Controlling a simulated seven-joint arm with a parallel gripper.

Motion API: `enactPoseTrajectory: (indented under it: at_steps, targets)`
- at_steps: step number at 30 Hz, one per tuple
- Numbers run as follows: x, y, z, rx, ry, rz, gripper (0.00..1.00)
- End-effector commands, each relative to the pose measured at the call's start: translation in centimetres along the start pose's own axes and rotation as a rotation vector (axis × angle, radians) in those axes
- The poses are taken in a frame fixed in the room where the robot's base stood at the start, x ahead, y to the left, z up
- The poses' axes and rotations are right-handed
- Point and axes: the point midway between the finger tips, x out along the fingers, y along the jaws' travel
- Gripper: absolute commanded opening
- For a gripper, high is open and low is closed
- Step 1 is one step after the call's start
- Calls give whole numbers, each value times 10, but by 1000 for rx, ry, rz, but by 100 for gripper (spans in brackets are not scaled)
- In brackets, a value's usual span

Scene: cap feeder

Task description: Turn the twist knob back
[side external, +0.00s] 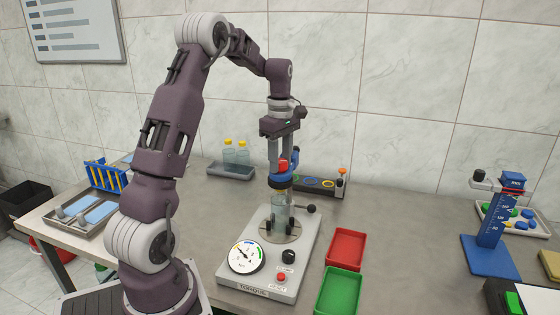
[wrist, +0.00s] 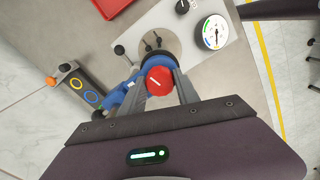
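A red round knob (wrist: 159,80) with a white line on its top faces the wrist camera. In the side external view the red knob (side external: 283,164) sits above a blue ring-shaped body (side external: 281,182), over a clear bottle (side external: 279,215) standing upright on the torque tester. My gripper (wrist: 162,76) points down with one finger on each side of the red knob, and looks shut on it. In the side external view my gripper (side external: 281,160) partly hides the knob. The white line runs at a slant in the wrist view.
The torque tester (side external: 232,273) has a dial (side external: 245,257), a black clamp knob (side external: 288,256) and a side lever (side external: 311,209). A red tray (side external: 345,263) and a green tray (side external: 325,306) lie to its right. A ringed rack (side external: 341,185) stands behind.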

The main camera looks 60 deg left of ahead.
Motion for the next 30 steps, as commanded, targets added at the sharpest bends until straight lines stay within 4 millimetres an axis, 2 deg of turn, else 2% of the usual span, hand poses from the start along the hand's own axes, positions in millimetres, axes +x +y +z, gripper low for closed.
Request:
enactPoseTrajectory:
  at_steps: [1,2,5,7,12,15,21,22,24,30]
  targets:
    - [0,0,0,0,0,0,5]
    - [0,0,0,0,0,0,0]
    - [0,0,0,-28,1,0,0]
    - [0,0,1,-177,2,0,0]
    - [0,0,1,-680,2,0,0]
    - [0,0,0,-827,1,0,0]
    - [0,0,0,-852,0,0,0]
    - [0,0,0,-852,0,0,39]
    - [0,0,0,-851,0,0,53]
    - [0,0,0,-849,0,0,55]
